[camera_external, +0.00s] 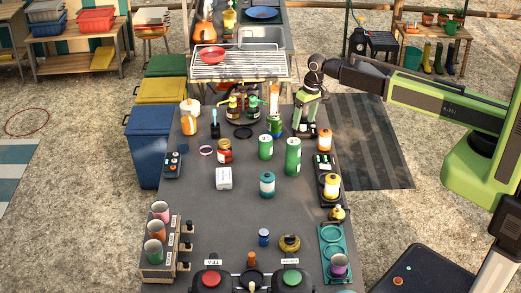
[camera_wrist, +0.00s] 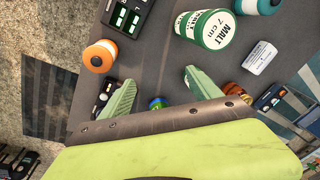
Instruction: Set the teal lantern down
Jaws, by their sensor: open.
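The teal lantern (camera_external: 267,184), with a pale band, stands upright on the dark table in the middle right of the external view. In the wrist view its edge shows at the top right (camera_wrist: 268,5). My gripper (camera_external: 311,118) is at the far right part of the table, well behind the lantern and apart from it. Its green fingers (camera_wrist: 160,77) are spread, with nothing held. A small blue-and-green object (camera_wrist: 157,103) shows between the fingers, partly hidden by the gripper body; I cannot tell whether it is touched.
Two green canisters (camera_external: 293,157) stand between my gripper and the lantern. An orange lantern (camera_external: 324,140) stands at the right edge. A yellow lantern (camera_external: 331,187) stands on a black tray there. A teal tray (camera_external: 325,262) holds a purple cup.

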